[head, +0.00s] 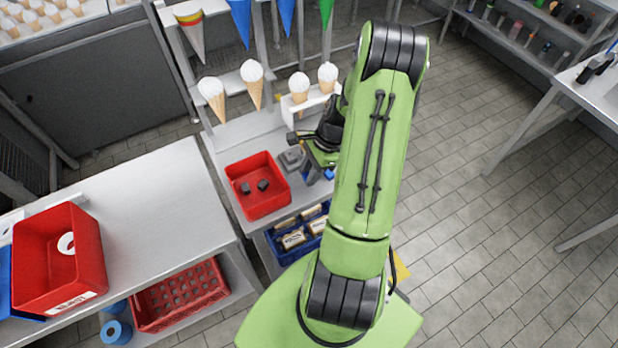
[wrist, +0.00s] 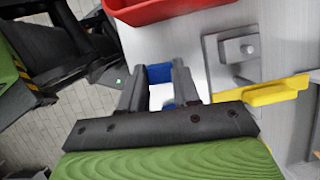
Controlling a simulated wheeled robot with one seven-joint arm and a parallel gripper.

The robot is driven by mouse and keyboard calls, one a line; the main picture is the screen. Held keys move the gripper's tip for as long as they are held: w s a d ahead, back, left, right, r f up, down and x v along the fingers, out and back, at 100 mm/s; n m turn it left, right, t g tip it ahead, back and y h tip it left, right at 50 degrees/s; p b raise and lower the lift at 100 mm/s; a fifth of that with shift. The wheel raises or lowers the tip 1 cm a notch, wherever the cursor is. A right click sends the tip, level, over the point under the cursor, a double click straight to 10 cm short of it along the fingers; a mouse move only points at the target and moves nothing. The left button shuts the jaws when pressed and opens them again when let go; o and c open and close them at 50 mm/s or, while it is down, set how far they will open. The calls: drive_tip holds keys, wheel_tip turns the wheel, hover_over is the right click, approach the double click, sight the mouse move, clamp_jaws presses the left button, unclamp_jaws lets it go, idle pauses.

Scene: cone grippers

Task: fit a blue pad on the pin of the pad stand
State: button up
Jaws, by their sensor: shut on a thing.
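My gripper (wrist: 157,88) shows in the wrist view with its two dark fingers shut on a blue pad (wrist: 160,73). Another bit of blue shows lower between the fingers; I cannot tell if it is the same piece. The pad stand (wrist: 240,48), a grey block with a short pin on a grey plate, is to the right of the fingers, apart from the pad. In the head view the stand (head: 291,158) is on the counter, just left of my gripper, which is partly hidden by my arm. A little blue (head: 328,174) shows there.
A red tray (head: 262,209) with dark blocks stands close to the stand, and its edge shows in the wrist view (wrist: 165,8). Cones stand in holders behind. A blue crate (head: 287,257) with boxes is below. A yellow piece (wrist: 268,92) lies near the stand.

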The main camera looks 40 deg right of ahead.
wheel_tip(320, 180, up, 7)
drive_tip(key=shift+a+p, duration=0.1)
drive_tip(key=shift+p, duration=0.35)
wheel_tip(320, 180, up, 5)
drive_tip(key=p, duration=0.4)
drive_tip(key=shift+p, duration=0.3)
